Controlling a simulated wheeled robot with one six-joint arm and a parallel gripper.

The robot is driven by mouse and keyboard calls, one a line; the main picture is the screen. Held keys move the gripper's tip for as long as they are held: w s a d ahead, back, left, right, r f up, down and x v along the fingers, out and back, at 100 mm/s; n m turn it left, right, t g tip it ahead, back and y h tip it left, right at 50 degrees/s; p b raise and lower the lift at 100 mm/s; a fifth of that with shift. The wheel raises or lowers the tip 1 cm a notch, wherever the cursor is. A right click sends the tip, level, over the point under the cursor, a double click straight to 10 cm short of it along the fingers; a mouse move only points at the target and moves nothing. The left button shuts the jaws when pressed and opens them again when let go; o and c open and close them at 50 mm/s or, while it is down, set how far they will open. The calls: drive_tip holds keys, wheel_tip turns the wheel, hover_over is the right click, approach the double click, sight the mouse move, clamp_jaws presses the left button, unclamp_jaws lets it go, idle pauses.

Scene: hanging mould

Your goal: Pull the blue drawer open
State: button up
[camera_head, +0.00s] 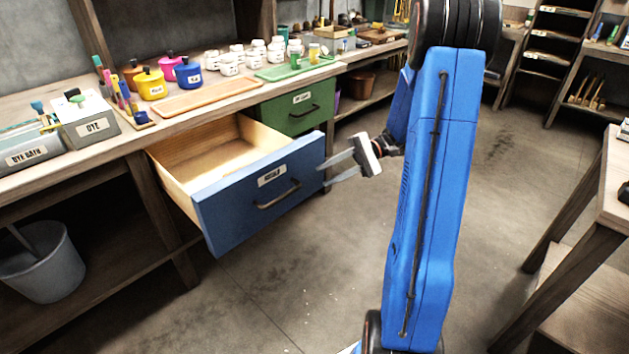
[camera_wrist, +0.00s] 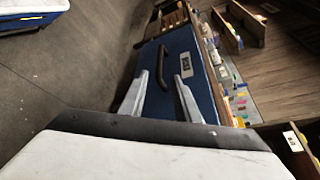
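The blue drawer (camera_head: 225,212) stands well out from the bench, and its pale wooden inside looks empty. Its dark bar handle (camera_head: 278,196) is on the blue front under a white label. My gripper (camera_head: 322,177) is to the right of the handle, near the right edge of the drawer front, with its two grey fingers apart and nothing between them. In the wrist view the open fingers (camera_wrist: 162,75) point toward the blue front (camera_wrist: 205,90), and the dark handle (camera_wrist: 176,85) appears in line between them. It looks apart from the fingers.
A closed green drawer (camera_head: 297,106) is set in the bench behind. The bench top holds paint pots (camera_head: 187,75), white jars, an orange tray (camera_head: 208,96) and dye boxes (camera_head: 86,117). A grey bucket (camera_head: 43,265) stands at lower left. The floor (camera_head: 300,290) in front is clear; a table (camera_head: 590,200) stands right.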

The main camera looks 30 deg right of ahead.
drive_tip(key=shift+v, duration=1.15)
drive_tip(key=s+a+r+n+g+h, duration=0.1)
drive_tip(key=s+a+r+n+h, duration=0.3)
drive_tip(key=s+a+h, duration=0.9)
drive_tip(key=s+r+n+t+h, duration=0.2)
drive_tip(key=s+t, duration=0.3)
drive_tip(key=s, duration=0.6)
drive_tip(key=shift+a+r+n+t+h, duration=0.25)
drive_tip(key=shift+n+t+h, duration=0.05)
drive_tip(key=shift+n, duration=0.1)
